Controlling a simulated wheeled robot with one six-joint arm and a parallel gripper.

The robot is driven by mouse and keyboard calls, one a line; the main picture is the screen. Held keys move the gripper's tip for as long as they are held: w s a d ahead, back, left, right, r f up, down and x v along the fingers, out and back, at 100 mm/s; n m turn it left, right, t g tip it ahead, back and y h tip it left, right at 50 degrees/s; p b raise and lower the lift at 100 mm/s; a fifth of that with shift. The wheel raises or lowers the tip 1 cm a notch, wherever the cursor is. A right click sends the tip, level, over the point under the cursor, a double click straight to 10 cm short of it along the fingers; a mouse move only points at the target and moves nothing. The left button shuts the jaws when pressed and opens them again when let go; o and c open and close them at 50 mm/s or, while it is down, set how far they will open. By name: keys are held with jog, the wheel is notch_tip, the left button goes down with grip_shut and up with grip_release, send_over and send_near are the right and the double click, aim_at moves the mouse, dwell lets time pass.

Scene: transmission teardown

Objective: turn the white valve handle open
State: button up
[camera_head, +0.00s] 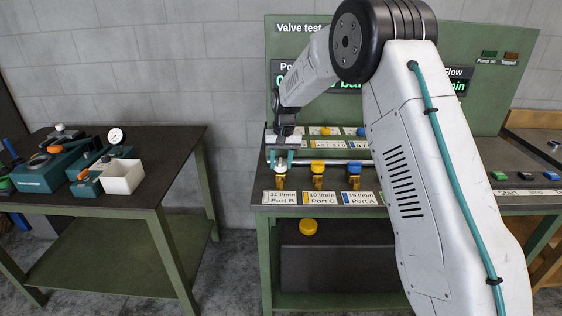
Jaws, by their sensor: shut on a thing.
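The white valve handle (280,167) tops the leftmost brass valve in the front row of the test bench, above the label reading Port B.
Valves with a yellow handle (317,167) and a blue handle (353,169) stand close to the right, before a horizontal pipe (335,162). A green panel (480,100) rises behind. A side table (170,150) with parts stands left, across a floor gap.

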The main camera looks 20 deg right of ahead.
aim_at(282, 163)
jog(key=shift+w+r+n, duration=0.15)
jog(key=shift+n, duration=0.25)
jog(key=o, duration=1)
jog(key=shift+c, duration=0.2)
jog(key=r, duration=0.7)
jog(key=shift+d+r, duration=0.2)
jog(key=shift+r, duration=0.15)
jog(key=s+d+r, duration=0.1)
jog(key=s+r, duration=0.2)
jog(key=s, duration=1.3)
jog(key=s+r, duration=0.3)
jog(key=s, duration=1.4)
jog(key=s+d+r+n+t, duration=0.1)
jog(key=s+r, duration=0.2)
jog(key=s, duration=1.3)
jog(key=shift+s+d+r+h, duration=0.2)
jog(key=shift+d+h, duration=0.1)
jog(key=shift+h, duration=0.1)
